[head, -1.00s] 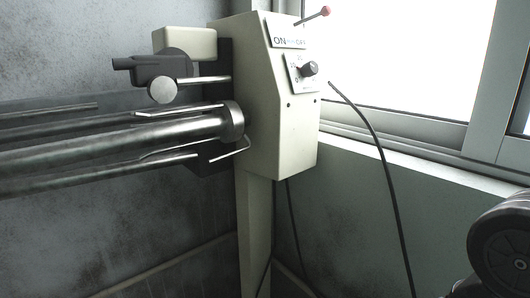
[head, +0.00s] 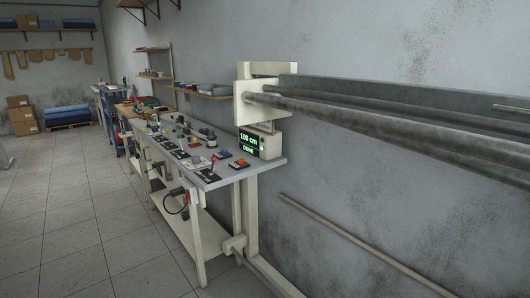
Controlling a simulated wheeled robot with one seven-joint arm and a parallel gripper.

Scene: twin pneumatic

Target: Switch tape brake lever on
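No lever marked as a tape brake can be made out now. The cream end frame (head: 247,105) of the machine carries long grey steel rollers (head: 380,130) that run off to the right. Below it, a display box (head: 249,143) reads "100 cm" and "DONE" in green. A small dark upright shape with a reddish top (head: 212,163) stands on the near end of the grey bench; it is too small to identify. The cream head with the red-knobbed ON/OFF lever, seen earlier, is out of view. My gripper is not in view.
The long grey workbench (head: 235,172) holds several small devices and runs back along the wall. A lower shelf (head: 181,223) is under it. The tiled floor (head: 80,230) to the left is clear. Boxes (head: 22,115) and a blue stack (head: 67,116) stand far back.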

